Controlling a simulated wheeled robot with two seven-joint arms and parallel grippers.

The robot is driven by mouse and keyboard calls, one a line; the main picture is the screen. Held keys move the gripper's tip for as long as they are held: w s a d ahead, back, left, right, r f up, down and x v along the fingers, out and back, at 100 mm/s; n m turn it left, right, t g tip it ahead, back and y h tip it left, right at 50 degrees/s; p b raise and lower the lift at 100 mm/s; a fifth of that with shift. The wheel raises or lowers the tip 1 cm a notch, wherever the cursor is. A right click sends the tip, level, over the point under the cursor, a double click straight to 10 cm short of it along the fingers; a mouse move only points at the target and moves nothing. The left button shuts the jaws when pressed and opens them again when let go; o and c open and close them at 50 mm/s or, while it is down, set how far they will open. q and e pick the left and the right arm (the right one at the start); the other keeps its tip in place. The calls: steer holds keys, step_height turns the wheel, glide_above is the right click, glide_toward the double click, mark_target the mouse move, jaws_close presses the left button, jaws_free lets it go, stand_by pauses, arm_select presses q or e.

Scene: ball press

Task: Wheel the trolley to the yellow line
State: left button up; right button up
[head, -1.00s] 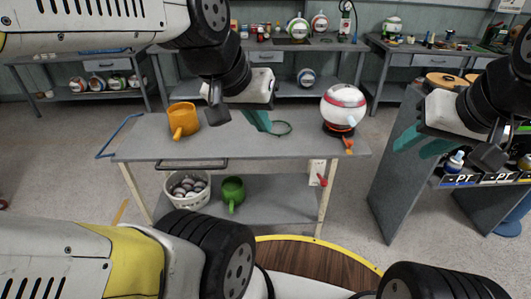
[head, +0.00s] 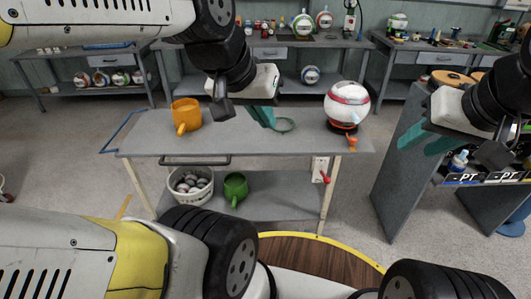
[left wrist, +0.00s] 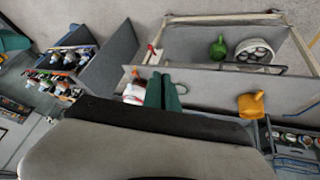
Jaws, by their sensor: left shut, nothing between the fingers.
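The grey two-tier trolley (head: 270,145) with cream legs stands ahead of me. A dark handle bar (head: 195,162) runs along its near edge, and a blue bar (head: 122,133) sticks out at its left end. A short yellow-orange line (head: 123,207) shows on the floor left of the trolley, partly hidden by my arm. My left gripper (head: 263,116) is shut and empty, over the trolley top in the head view. Its teal fingers also show in the left wrist view (left wrist: 163,92). My right gripper (head: 425,145) has its fingers apart, empty, right of the trolley.
On the trolley top are an orange mug (head: 186,113) and a white-red ball machine (head: 347,105). A ball basket (head: 190,186) and green mug (head: 235,188) sit on its lower shelf. A grey stand (head: 405,170) is at right. Benches (head: 275,50) line the back wall.

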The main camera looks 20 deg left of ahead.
arm_select(q)
steer(key=o, duration=0.3)
steer(key=shift+w, duration=0.15)
steer(key=o, duration=0.4)
steer(key=shift+w+a+f, duration=0.15)
steer(key=shift+w, duration=0.2)
steer(key=shift+c, duration=0.2)
steer(key=w+a+f+n+g+h, duration=0.25)
steer(key=w+a+f+g, duration=0.2)
steer(key=w, duration=0.55)
steer(key=n+t+h, duration=0.6)
steer(key=n, duration=0.1)
glide_above(196, 164)
steer(key=s+d, duration=0.1)
steer(key=d, duration=0.7)
step_height(196, 164, down, 22)
steer(key=s+a+f+n+t+y, duration=0.2)
steer(key=a+f+n+t, duration=0.1)
steer(key=a+f, duration=0.3)
steer(key=s+a+f+n+t+y, duration=0.1)
steer(key=s+a+f+n+t, duration=0.2)
steer(key=a+f, duration=0.35)
steer(key=shift+m+t, duration=0.35)
steer(key=shift+m, duration=0.1)
steer(key=shift+x, duration=3.95)
steer(key=shift+s+d, duration=0.1)
steer(key=shift+d, duration=0.05)
